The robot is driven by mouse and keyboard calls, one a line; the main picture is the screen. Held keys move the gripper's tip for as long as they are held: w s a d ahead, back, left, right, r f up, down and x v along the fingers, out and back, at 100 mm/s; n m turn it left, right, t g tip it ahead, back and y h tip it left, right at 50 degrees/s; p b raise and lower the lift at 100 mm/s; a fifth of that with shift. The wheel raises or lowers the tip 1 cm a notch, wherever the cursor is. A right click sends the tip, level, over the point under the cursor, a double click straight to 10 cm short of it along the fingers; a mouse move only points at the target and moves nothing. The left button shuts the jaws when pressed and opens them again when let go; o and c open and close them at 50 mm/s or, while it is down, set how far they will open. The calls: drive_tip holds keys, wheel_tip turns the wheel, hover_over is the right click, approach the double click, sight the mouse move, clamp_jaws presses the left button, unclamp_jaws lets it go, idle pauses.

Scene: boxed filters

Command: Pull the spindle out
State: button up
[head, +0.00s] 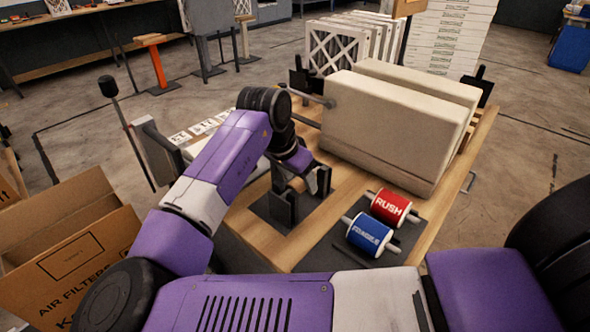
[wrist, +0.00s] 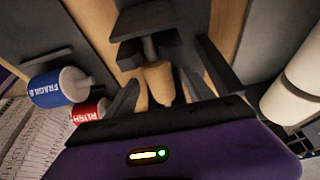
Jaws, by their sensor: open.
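A tan, tapered wooden handle (wrist: 155,84) on a grey post, which I take to be the spindle, shows in the wrist view. It sits between the two dark fingers of my gripper (wrist: 160,92). The fingers are apart, and I see no clear contact with the handle. In the head view my gripper (head: 315,178) is low over the wooden bench, and the tan handle (head: 296,184) shows beside it. Grey upright brackets (head: 281,207) stand just below it. My gripper and wrist partly hide the spindle.
A red RUSH roll (head: 391,207) and a blue FRAGILE roll (head: 368,235) lie on the bench's front right. Large cream blocks (head: 390,130) stand behind them. An open cardboard box (head: 70,245) is at left. Some bare bench top (head: 335,205) lies between brackets and rolls.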

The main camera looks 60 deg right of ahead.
drive_tip(key=shift+d+f, duration=0.15)
drive_tip(key=shift+f, duration=0.3)
drive_tip(key=shift+c, duration=0.2)
clamp_jaws()
drive_tip(key=shift+r, duration=0.1)
drive_tip(key=shift+r, duration=0.25)
drive_tip(key=shift+r+p, duration=0.35)
drive_tip(key=shift+p, duration=0.2)
drive_tip(key=shift+r+p, duration=2.35)
drive_tip(key=shift+r, duration=0.35)
wheel_tip(320, 180, up, 9)
drive_tip(key=p, duration=0.6)
drive_tip(key=shift+f, duration=0.15)
